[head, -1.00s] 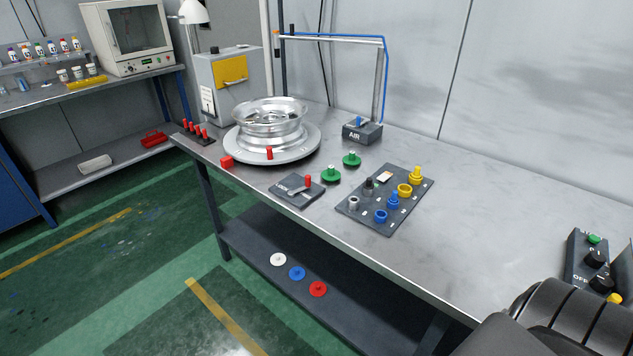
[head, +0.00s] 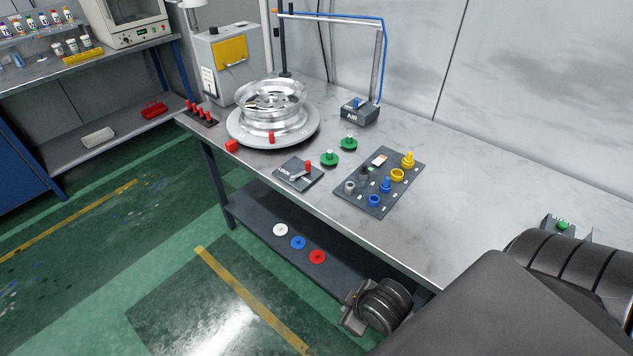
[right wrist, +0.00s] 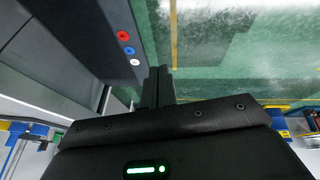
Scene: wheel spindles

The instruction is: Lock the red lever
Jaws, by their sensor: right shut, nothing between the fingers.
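The red-knobbed lever (head: 308,167) sits on a dark plate marked LOCK (head: 290,178) near the front edge of the grey workbench. The lever's grey arm lies across the plate, and its red knob is on the right side. My right gripper shows in the right wrist view (right wrist: 157,86) with its fingers together and nothing between them. In the head view my right arm comes in at the lower right, and its end is low in front of the bench, well apart from the lever. My left gripper is not in view.
A silver wheel rim (head: 270,100) stands on a round turntable (head: 240,139) behind the lever. Two green knobs (head: 329,159) and a dark board with coloured pieces (head: 350,203) are to its right. Several discs (head: 298,243) lie on the lower shelf.

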